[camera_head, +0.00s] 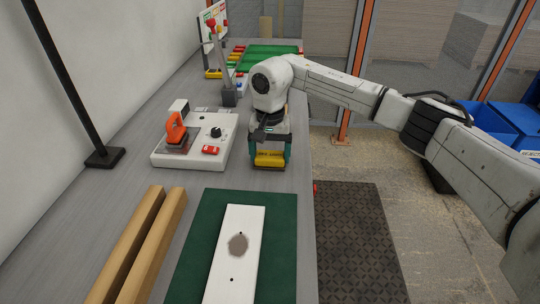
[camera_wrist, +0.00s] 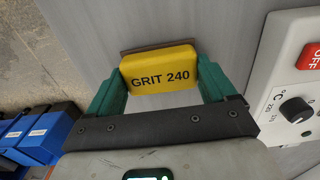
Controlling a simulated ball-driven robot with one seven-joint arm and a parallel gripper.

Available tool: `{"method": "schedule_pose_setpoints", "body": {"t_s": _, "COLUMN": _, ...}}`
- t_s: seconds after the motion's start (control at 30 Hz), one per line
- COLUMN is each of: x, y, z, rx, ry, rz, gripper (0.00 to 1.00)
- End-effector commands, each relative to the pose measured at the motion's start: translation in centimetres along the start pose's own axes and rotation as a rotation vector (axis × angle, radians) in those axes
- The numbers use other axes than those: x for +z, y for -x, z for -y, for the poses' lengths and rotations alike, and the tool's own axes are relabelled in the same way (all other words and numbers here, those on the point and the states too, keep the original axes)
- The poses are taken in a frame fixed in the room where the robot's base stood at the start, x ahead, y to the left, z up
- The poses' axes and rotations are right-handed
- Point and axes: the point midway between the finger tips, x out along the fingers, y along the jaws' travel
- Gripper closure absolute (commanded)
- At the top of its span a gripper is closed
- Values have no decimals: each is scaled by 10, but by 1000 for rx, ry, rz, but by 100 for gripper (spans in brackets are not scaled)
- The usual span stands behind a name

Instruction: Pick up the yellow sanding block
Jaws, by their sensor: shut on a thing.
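The yellow sanding block (camera_head: 270,160) is between the fingers of my gripper (camera_head: 269,150), at the right edge of the grey bench. In the wrist view the yellow sanding block (camera_wrist: 160,70) shows the print "GRIT 240" and a brown edge along its far side. The green fingers of my gripper (camera_wrist: 157,82) are shut on its two ends. I cannot tell for certain whether the block touches the bench or is just above it.
A white control unit (camera_head: 222,150) with an orange iron (camera_head: 176,130) stands left of my gripper. In front lie a green mat (camera_head: 187,270) with a white board (camera_head: 232,265) and two wooden bars (camera_head: 150,240). Blue bins (camera_head: 510,125) stand right.

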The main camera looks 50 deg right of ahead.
Motion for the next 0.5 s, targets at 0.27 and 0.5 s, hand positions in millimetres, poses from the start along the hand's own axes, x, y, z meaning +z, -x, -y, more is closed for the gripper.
{"method": "schedule_pose_setpoints", "body": {"t_s": 0.27, "x": 13, "y": 45, "z": -12, "rx": 1, "ry": 2, "rz": -6, "gripper": 48}}
{"method": "schedule_pose_setpoints", "body": {"t_s": 0.5, "x": 53, "y": 91, "z": -42, "rx": 1, "ry": 3, "rz": -5, "gripper": 48}}
